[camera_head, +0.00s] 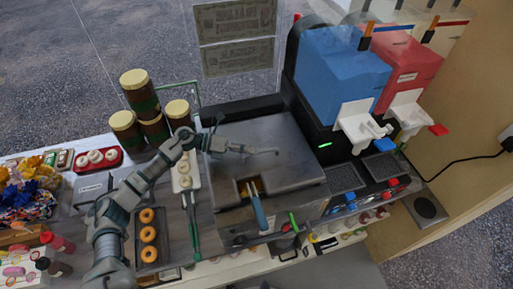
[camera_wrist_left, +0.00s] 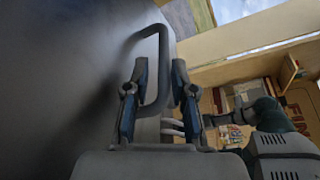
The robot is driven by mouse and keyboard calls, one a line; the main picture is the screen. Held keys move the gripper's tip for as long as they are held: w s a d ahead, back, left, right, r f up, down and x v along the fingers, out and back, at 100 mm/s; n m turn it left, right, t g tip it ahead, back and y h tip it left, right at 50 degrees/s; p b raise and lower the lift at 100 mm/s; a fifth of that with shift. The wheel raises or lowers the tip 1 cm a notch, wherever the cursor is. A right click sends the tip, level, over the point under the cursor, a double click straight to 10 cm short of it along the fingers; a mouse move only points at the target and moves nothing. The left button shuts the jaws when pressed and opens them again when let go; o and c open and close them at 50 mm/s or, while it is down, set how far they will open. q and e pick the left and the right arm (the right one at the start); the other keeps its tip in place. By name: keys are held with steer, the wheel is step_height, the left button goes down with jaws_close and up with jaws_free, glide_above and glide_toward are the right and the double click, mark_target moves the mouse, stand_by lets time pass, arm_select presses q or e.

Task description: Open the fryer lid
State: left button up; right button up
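The fryer lid (camera_head: 285,165) is a flat grey metal cover lying on the fryer (camera_head: 292,213) in the middle of the head view. Its thin bar handle (camera_head: 262,151) stands on the lid's top. In the left wrist view the handle (camera_wrist_left: 162,65) is a dark bent bar, and the lid (camera_wrist_left: 65,75) fills the left side. My left gripper (camera_head: 222,145) is at the handle's left end. Its two fingers (camera_wrist_left: 158,85) are apart, one on each side of the handle bar, with gaps visible.
A blue-handled basket (camera_head: 258,207) pokes out at the lid's front notch. Blue (camera_head: 340,72) and red (camera_head: 408,70) slush machines stand behind right. Brown jars (camera_head: 139,92) and a tray of doughnuts (camera_head: 148,236) are on the left.

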mark_target(261, 151)
arm_select(q)
steer(key=x, duration=0.5)
steer(key=shift+d+r, duration=0.15)
steer(key=shift+r, duration=0.05)
steer(key=shift+s+a, duration=0.1)
steer(key=shift+a, duration=0.35)
jaws_close()
steer(key=shift+a, duration=0.15)
steer(key=shift+r+p, duration=0.2)
steer(key=shift+p, duration=0.1)
steer(key=shift+w+r+n, duration=0.35)
steer(key=shift+r+n, duration=0.05)
steer(key=shift+r, duration=0.35)
steer(key=w+a+r+n+h, duration=0.2)
steer(key=w+r+n, duration=0.3)
steer(key=r, duration=0.3)
steer(key=shift+w+a+r+g+h, duration=0.15)
steer(key=shift+w+a+g+h, duration=0.15)
steer(key=shift+w+g, duration=0.1)
